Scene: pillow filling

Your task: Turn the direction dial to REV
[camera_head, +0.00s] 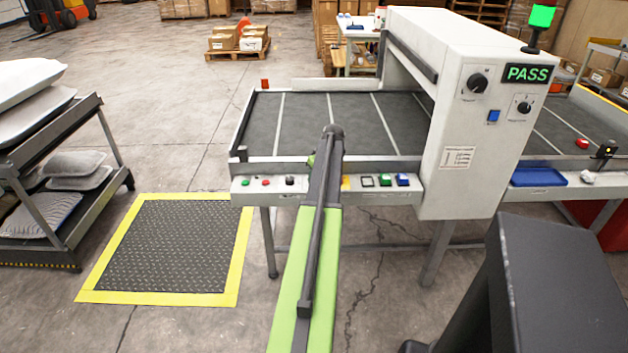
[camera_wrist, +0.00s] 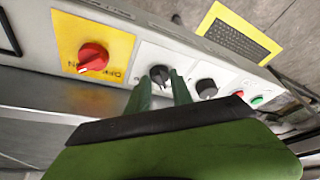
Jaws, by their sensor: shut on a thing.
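A black dial (camera_wrist: 159,73) on a white plate sits on the front control strip in the wrist view. My gripper (camera_wrist: 161,84) is shut on this dial, with one green finger on each side of it. Its lettering is too small to read, so I cannot tell which setting it points to or confirm that it is the direction dial. In the head view my arm hides this dial. A second black knob (camera_wrist: 206,88) is just right of it in the wrist view and also shows in the head view (camera_head: 290,180).
A red rotary switch (camera_wrist: 92,56) on a yellow plate is left of the held dial. Red (camera_wrist: 239,94) and green (camera_wrist: 257,100) buttons lie to the right. The conveyor (camera_head: 350,118) runs behind the strip. A yellow-edged floor mat (camera_head: 170,245) and a pillow rack (camera_head: 60,135) are left.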

